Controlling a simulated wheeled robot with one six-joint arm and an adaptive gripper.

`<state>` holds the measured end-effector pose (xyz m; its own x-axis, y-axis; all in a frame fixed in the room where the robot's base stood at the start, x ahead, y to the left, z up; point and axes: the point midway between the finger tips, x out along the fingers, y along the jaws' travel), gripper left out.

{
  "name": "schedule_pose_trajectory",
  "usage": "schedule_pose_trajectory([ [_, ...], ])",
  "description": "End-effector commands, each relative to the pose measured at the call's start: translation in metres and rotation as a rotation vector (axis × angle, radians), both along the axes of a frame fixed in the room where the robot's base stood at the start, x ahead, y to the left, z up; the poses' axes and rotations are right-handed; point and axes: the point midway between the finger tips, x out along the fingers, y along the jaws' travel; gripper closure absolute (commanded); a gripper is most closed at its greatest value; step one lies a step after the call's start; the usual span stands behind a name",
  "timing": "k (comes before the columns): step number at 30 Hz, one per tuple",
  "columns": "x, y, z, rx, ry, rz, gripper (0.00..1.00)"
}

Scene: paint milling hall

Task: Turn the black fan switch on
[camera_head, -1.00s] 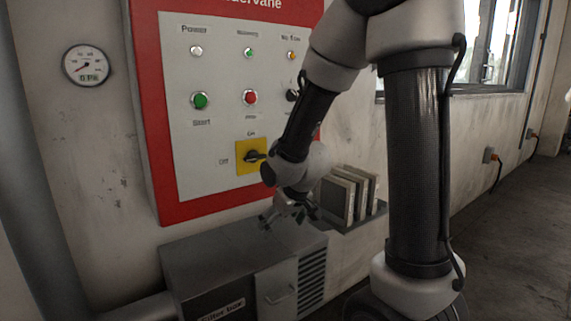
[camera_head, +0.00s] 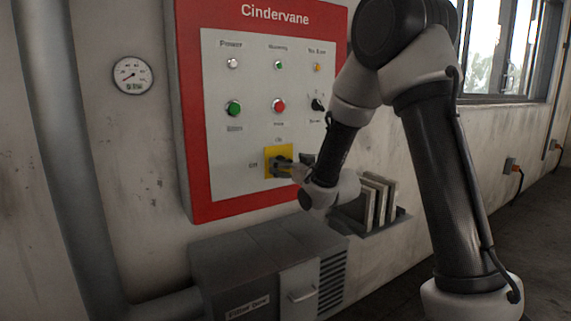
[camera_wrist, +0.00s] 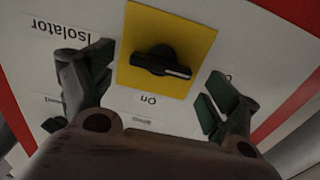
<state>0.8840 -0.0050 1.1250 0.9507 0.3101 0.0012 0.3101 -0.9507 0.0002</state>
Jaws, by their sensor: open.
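A small black rotary switch (camera_head: 318,104) is at the panel's right, beside my arm; its label is too small to read surely. Another black knob (camera_wrist: 160,62) sits on a yellow plate (camera_wrist: 192,45), with an "Isolator" label nearby in the wrist view. Its bar lies sideways, white mark away from "On", on the side where the head view shows "Off". My gripper (camera_wrist: 157,82) is open, its fingers on either side of the yellow plate; contact is not visible. In the head view my gripper (camera_head: 293,165) partly hides that knob.
The red-framed Cindervane panel (camera_head: 258,213) also bears a green button (camera_head: 233,108), a red button (camera_head: 279,105) and small lamps. A grey cabinet (camera_head: 235,250) stands below. A shelf with upright slabs (camera_head: 376,200) is right of the panel. A gauge (camera_head: 132,75) hangs left.

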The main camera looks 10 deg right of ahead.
Motion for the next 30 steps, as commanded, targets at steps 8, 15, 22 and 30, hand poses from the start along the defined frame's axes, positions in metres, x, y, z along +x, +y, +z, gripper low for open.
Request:
schedule_pose_trajectory([
  [8, 0.018, 0.006, 0.0, 0.0, 0.001, -0.001, 0.12],
  [15, 0.018, 0.006, 0.0, 0.0, 0.001, -0.001, 0.21],
  [22, 0.018, 0.006, 0.0, 0.0, 0.001, -0.001, 0.57],
  [30, 0.018, 0.005, 0.0, 0.017, 0.007, -0.001, 0.57],
])
